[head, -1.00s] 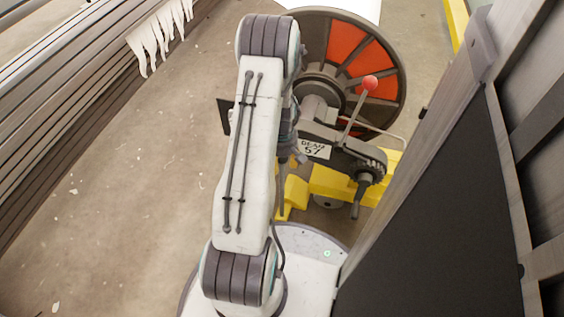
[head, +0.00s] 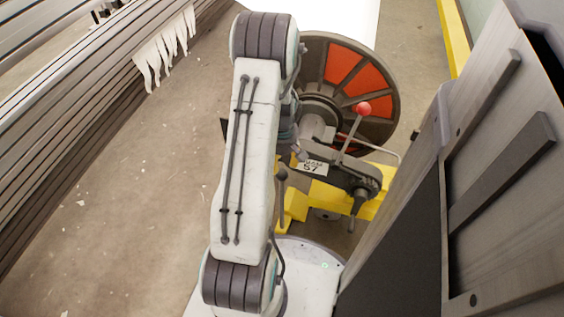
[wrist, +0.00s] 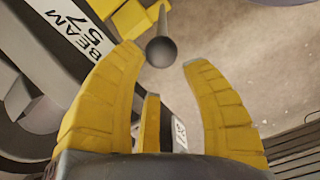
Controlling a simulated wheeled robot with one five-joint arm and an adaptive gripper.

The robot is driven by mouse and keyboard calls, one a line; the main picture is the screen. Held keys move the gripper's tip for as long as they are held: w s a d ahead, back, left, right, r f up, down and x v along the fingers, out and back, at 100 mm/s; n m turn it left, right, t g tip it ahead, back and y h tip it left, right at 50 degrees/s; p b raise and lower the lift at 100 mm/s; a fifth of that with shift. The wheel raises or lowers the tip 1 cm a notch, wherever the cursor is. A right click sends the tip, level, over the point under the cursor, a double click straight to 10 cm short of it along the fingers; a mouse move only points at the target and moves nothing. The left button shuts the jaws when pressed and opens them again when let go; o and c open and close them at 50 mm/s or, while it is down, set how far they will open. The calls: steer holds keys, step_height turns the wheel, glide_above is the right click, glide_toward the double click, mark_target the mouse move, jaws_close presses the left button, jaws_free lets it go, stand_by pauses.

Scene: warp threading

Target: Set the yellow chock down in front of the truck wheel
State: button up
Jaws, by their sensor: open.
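My gripper (wrist: 165,57) has yellow segmented fingers spread apart. A grey ball-ended rod (wrist: 160,50) shows at the gap between the fingertips; I see no grip on it. In the head view my arm hides most of the gripper. The truck's yellow frame (head: 330,197) is below the beam reel, with a grey, wheel-like round part (head: 327,214) partly visible under it. A yellow block (head: 295,204) lies left of the frame; I cannot tell whether it is the chock or part of the truck. Yellow blocks (wrist: 130,18) also show at the wrist view's top.
The beam reel (head: 365,75) with orange panels, a red-knobbed lever (head: 363,109) and a "57" label (head: 312,168) stand beyond my arm. A grey cabinet (head: 490,190) is close on the right. Slatted rails (head: 90,120) with white strips line the left. Floor between is open.

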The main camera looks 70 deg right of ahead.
steer(key=shift+r+p, duration=0.95)
steer(key=shift+r, duration=0.4)
steer(key=shift+w, duration=0.1)
steer(key=w+a+r+n+t, duration=0.1)
steer(key=w+a+r+n, duration=0.1)
steer(key=w+a+r, duration=1.5)
steer(key=s+a+r+n, duration=0.1)
steer(key=s+a+r, duration=0.1)
steer(key=a, duration=0.9)
steer(key=s+a+r+n+t, duration=0.1)
steer(key=a+r, duration=0.3)
steer(key=a, duration=0.7)
steer(key=shift+s+a+r+t, duration=0.2)
steer(key=shift+s+t, duration=0.1)
steer(key=shift+s, duration=0.35)
